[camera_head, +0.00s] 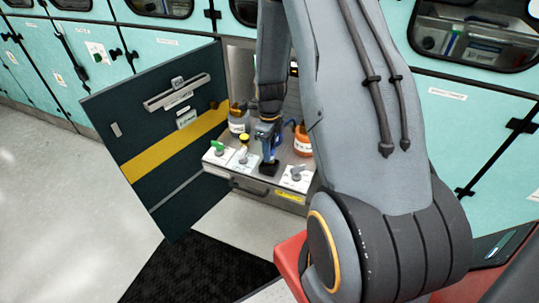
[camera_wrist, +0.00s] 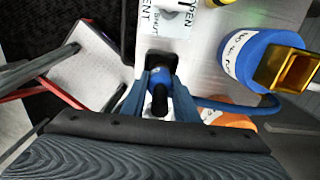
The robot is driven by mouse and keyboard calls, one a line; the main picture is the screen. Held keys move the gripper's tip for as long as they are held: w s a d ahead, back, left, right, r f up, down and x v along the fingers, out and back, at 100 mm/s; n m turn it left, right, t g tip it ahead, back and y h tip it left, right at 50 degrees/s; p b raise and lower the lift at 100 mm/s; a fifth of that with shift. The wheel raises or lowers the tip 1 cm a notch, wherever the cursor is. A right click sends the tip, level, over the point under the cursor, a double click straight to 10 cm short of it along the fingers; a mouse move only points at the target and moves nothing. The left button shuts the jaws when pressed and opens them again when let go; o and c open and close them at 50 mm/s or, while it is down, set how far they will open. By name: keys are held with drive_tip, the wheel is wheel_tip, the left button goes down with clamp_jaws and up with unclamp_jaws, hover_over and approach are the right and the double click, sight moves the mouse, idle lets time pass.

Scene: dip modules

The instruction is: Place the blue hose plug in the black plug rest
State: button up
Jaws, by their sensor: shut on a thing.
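The blue hose plug (camera_wrist: 159,78) is between the two fingers of my gripper (camera_wrist: 161,82) in the wrist view. My gripper is shut on it. A blue hose (camera_wrist: 225,103) runs from the plug to the right. The black plug rest (camera_wrist: 153,56) lies right beyond the plug, partly hidden by the fingers. In the head view the black plug rest (camera_head: 269,168) stands on the drawer top, directly below my gripper (camera_head: 268,138). I cannot tell whether the plug is seated in the rest or just above it.
A blue container (camera_wrist: 240,58) with a gold fitting is close right in the wrist view. An orange container (camera_head: 303,142) and white valve plates (camera_head: 296,178) flank the rest. The dark open door (camera_head: 165,140) is at left. A red part (camera_head: 290,262) shows below my arm.

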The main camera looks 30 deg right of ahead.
drive_tip(key=shift+f+p, duration=0.3)
drive_tip(key=shift+f, duration=1.05)
drive_tip(key=shift+f, duration=0.2)
drive_tip(key=o, duration=1.2)
drive_tip(key=shift+c, duration=0.2)
drive_tip(key=shift+r, duration=0.1)
